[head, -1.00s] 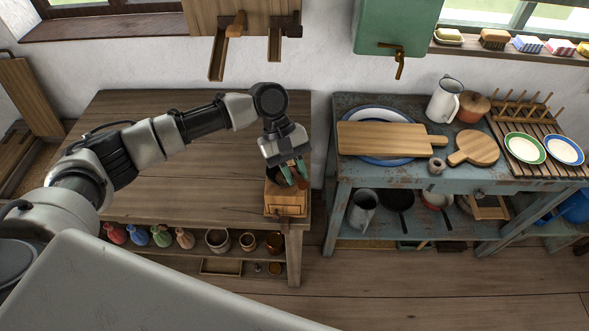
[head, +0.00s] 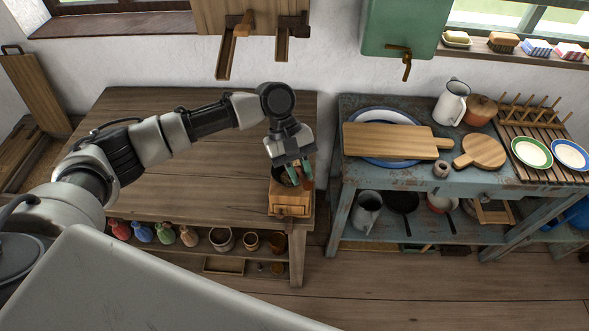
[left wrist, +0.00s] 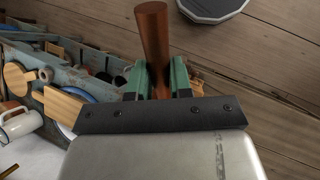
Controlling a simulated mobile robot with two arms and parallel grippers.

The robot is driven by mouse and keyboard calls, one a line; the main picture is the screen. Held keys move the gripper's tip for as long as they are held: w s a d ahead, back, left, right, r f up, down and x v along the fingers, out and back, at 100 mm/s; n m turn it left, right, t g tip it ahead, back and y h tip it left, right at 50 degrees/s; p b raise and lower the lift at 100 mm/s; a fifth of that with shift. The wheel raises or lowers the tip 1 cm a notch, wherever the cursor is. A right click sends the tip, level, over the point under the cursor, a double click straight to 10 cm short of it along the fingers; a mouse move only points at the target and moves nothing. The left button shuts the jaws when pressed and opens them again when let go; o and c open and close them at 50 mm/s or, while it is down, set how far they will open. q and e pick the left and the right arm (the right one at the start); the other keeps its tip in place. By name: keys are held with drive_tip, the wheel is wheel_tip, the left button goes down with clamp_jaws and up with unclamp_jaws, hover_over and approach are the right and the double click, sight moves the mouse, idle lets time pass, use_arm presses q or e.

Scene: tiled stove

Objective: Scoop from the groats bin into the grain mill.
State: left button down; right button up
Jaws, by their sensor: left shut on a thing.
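The grain mill (head: 290,204), a small wooden box with a drawer front, stands at the right front corner of the wooden table. My left gripper (head: 299,172) is just above it, pointing down. Its green fingers are shut on a red-brown handle (head: 307,180), which looks like that of the scoop. In the left wrist view the round handle (left wrist: 154,45) stands between the fingers (left wrist: 160,80). The scoop's bowl and any contents are hidden, and I cannot tell whether it touches the mill. I cannot identify the groats bin for certain. My right gripper is not in view.
The wooden table (head: 190,170) is otherwise bare on top. Small sacks and pots (head: 222,239) stand on its lower shelf. Wooden wall fittings (head: 233,45) hang above its back edge. To the right, past a gap, a blue workbench (head: 345,185) holds boards and dishes.

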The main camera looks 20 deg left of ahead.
use_arm(q)
drive_tip(key=shift+r, duration=0.1)
drive_tip(key=shift+w+a+r+g+h+p, duration=0.15)
drive_tip(key=shift+w+r+g+h+p, duration=0.2)
drive_tip(key=shift+p, duration=0.4)
drive_tip(key=shift+w+a+r+g+h+p, duration=0.2)
drive_tip(key=shift+w+r+g+h+p, duration=0.05)
drive_tip(key=shift+g+p, duration=0.25)
drive_tip(key=shift+w+a+r+g+h+p, duration=0.2)
drive_tip(key=shift+w+r+g+h+p, duration=0.05)
drive_tip(key=shift+w+g+h+p, duration=0.1)
idle(0.9)
drive_tip(key=shift+s+a, duration=0.1)
idle(1.1)
